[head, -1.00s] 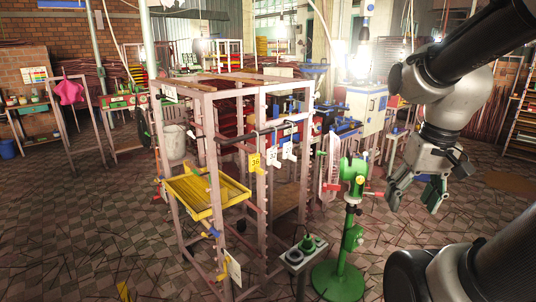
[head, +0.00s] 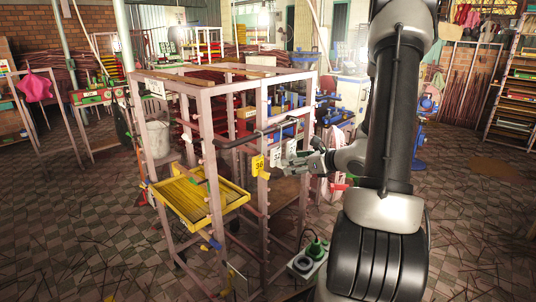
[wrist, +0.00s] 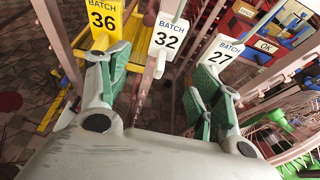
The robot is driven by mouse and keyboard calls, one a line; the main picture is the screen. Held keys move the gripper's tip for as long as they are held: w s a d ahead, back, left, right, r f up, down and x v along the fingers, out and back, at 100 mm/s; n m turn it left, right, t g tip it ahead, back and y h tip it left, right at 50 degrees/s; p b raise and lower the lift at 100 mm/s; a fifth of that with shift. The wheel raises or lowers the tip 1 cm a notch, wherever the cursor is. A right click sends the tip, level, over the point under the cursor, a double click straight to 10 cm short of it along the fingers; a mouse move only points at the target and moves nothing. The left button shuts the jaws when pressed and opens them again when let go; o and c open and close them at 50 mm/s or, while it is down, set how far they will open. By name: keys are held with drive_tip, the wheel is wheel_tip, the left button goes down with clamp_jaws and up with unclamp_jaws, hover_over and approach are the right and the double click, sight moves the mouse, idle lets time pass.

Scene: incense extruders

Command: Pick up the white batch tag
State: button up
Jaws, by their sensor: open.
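Two white batch tags hang from a bar on the pink metal rack. The tag marked 32 (wrist: 168,36) shows between my fingers in the wrist view, and in the head view it is a small white patch (head: 277,155). The white tag marked 27 (wrist: 221,53) hangs to its right, partly behind my right finger. A yellow tag marked 36 (wrist: 104,18) hangs at the left, above my left finger; it also shows in the head view (head: 258,165). My gripper (wrist: 157,75) is open, and nothing is held between its green-padded fingers. In the head view my gripper (head: 305,162) is beside the tags.
The rack (head: 203,150) has upright posts with pegs close to my gripper. A yellow tray (head: 200,198) sits low on its left side. A green device on a grey box (head: 305,264) stands at the lower middle, partly behind my arm. Tiled floor lies open at left.

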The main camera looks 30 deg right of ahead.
drive_tip(key=x, duration=0.7)
drive_tip(key=shift+w+f, duration=0.15)
drive_tip(key=shift+w, duration=0.1)
drive_tip(key=c, duration=1)
